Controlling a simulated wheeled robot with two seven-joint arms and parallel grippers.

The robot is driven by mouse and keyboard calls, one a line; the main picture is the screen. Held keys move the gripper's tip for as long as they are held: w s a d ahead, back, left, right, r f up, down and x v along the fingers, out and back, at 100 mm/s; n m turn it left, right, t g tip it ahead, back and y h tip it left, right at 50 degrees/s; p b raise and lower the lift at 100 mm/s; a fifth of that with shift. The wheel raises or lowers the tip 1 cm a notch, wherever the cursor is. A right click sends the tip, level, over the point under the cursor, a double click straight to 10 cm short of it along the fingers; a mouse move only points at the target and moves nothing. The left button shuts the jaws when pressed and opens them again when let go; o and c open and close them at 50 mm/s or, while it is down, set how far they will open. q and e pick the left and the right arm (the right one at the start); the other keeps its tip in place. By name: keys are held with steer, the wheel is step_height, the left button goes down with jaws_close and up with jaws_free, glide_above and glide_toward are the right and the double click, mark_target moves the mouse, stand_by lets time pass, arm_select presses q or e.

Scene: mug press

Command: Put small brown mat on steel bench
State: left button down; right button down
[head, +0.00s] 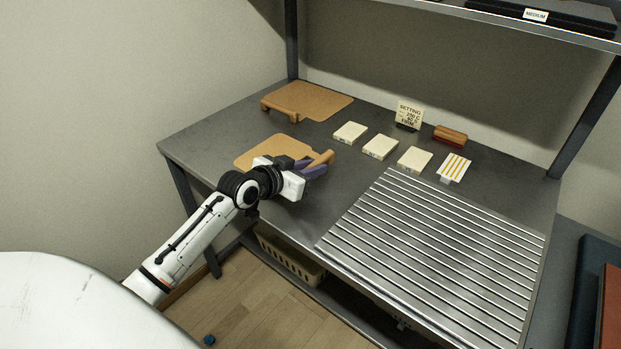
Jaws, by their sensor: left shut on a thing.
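The small brown mat (262,154) is at the left front part of the grey steel bench (215,140). It looks flat and level; I cannot tell whether it touches the bench top or is held slightly above it. My left gripper (318,166) is at the mat's right side, shut on its tan raised grip. The gripper and wrist hide the mat's front right part. My right gripper is not in view.
A larger brown mat (312,99) lies at the back left. Several cream blocks (380,147), a sign (408,113), a red-brown block (450,135) and a striped card (454,167) stand towards the back. A slatted metal rack (440,250) covers the right front. An upper shelf (520,22) overhangs.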

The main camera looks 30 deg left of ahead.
mark_target(312, 188)
arm_select(q)
steer(key=shift+f, duration=1.7)
steer(key=shift+f, duration=0.15)
steer(key=c, duration=1.6)
jaws_free()
steer(key=shift+c, duration=0.2)
steer(key=shift+s+r, duration=0.1)
steer(key=shift+r, duration=0.1)
steer(key=v, duration=1.2)
steer(key=shift+p, duration=0.3)
